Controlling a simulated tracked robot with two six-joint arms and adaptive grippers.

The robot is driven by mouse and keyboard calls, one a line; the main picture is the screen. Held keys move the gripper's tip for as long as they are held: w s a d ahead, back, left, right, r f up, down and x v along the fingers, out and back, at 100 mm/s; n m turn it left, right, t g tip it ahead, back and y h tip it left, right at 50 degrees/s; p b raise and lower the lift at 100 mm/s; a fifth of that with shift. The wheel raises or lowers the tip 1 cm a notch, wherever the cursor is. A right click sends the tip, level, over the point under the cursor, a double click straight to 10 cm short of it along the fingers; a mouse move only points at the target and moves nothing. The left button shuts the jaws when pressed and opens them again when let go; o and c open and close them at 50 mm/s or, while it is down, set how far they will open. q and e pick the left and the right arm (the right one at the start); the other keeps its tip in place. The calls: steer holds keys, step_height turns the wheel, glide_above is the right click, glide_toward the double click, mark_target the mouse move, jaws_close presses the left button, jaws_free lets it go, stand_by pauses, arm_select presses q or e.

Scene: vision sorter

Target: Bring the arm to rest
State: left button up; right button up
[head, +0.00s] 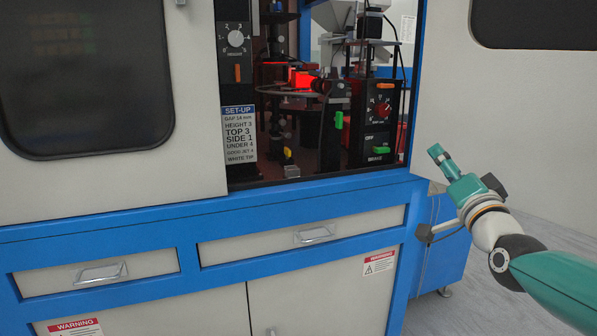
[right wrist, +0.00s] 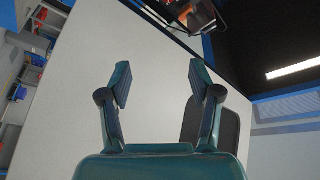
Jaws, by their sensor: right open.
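My right arm comes in from the lower right in the head view. Its teal gripper (head: 444,162) is in front of the right part of the machine, beside the opening's right edge, and points up and to the left. In the right wrist view, the two fingers of this gripper (right wrist: 157,82) stand apart with nothing between them. It is open and empty. A pale panel shows behind the fingers in that view. My left gripper is in neither view.
A blue and white cabinet machine (head: 205,225) fills most of the head view. Its opening shows a control box (head: 379,112) and a set-up sign (head: 239,135). Drawer handles (head: 315,235) stick out below. Grey floor (head: 510,235) shows at the right.

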steer(key=w+a+f+g, duration=0.2)
steer(key=w+f, duration=0.1)
steer(key=f, duration=0.7)
steer(key=w+a+f+g, duration=0.1)
steer(key=w+f+g, duration=0.1)
steer(key=f, duration=0.7)
steer(key=s+a+f+n+g+y, duration=0.1)
steer(key=s+a+f+g, duration=0.2)
steer(key=f, duration=0.9)
steer(key=s+a+f+g, duration=0.1)
steer(key=s+f+g, duration=0.3)
steer(key=f, duration=0.7)
steer(key=s+a+f+n+g+y, duration=0.15)
steer(key=s+f, duration=0.35)
steer(key=f, duration=0.7)
steer(key=s+a+f+n+g, duration=0.1)
steer(key=s+a+f+g, duration=0.2)
steer(key=s, duration=0.6)
steer(key=s+a+f+n+g+y, duration=0.1)
steer(key=s+f+n+g, duration=0.1)
steer(key=s+f, duration=0.5)
steer(key=s+a+f+n+g, duration=0.1)
steer(key=s+a+f+g, duration=0.15)
steer(key=s, duration=0.85)
step_height(320, 180, up, 25)
steer(key=p, duration=2.4)
steer(key=shift+w+r+n, duration=0.15)
steer(key=shift+w+n, duration=0.1)
steer(key=shift+n, duration=0.1)
steer(key=shift+a, duration=0.1)
